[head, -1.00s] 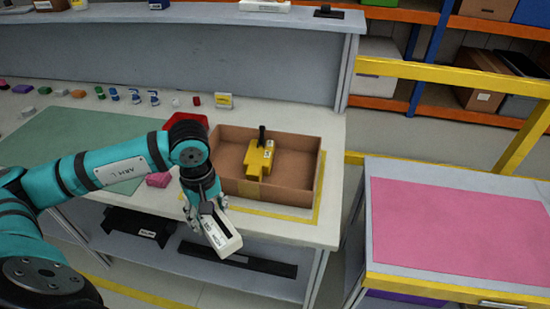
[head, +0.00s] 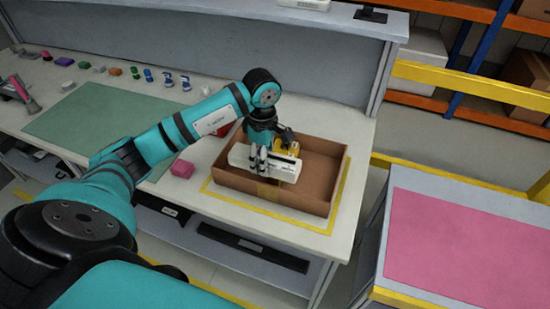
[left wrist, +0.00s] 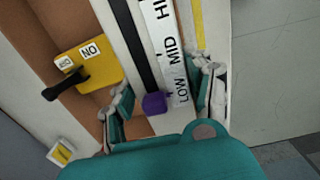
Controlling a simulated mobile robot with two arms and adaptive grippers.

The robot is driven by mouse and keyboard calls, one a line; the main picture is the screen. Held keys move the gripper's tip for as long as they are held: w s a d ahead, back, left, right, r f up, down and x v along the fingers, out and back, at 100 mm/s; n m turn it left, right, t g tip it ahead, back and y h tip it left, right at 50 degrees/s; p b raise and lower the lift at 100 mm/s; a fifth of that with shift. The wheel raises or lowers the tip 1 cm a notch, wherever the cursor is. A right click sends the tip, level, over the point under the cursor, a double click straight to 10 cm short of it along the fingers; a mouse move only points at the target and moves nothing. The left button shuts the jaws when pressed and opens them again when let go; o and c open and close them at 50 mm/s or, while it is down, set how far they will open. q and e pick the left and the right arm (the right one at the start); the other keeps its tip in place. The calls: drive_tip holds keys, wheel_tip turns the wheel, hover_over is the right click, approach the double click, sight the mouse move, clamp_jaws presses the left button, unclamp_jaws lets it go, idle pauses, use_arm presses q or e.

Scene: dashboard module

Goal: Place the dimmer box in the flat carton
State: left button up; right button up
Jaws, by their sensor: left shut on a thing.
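The dimmer box (head: 238,157) is a long white box. In the left wrist view, its face (left wrist: 168,55) shows a black slot, a purple slider knob (left wrist: 155,103) and the marks LOW, MID and HI. My left gripper (head: 265,163) is shut on it, with its fingers (left wrist: 163,95) on both sides of the box. The box is over the flat carton (head: 310,198), lying crosswise above its left and middle part; I cannot tell whether it touches the carton. The carton is brown, open-topped and stands on the bench. My right gripper is not in view.
A yellow switch box (left wrist: 102,68) with a black lever is in the carton, partly hidden by my gripper in the head view. The carton's right side is clear. A pink block (head: 182,169) lies left of the carton. A red bin is partly hidden behind my arm.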

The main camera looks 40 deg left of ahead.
use_arm(q)
drive_tip(key=shift+w+d, duration=0.65)
drive_tip(key=shift+w, duration=0.1)
drive_tip(key=shift+w+d+p, duration=0.25)
drive_tip(key=shift+w+p, duration=0.05)
drive_tip(key=shift+p, duration=0.05)
wheel_tip(320, 180, down, 3)
drive_tip(key=shift+f+p, duration=0.15)
drive_tip(key=shift+p, duration=0.65)
drive_tip(key=shift+f, duration=0.2)
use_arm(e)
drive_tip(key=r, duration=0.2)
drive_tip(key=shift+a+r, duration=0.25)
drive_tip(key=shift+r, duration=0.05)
use_arm(q)
drive_tip(key=shift+f, duration=0.1)
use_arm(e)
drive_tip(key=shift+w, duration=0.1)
use_arm(q)
drive_tip(key=shift+f+b, duration=0.15)
drive_tip(key=shift+b, duration=0.2)
drive_tip(key=o, duration=1)
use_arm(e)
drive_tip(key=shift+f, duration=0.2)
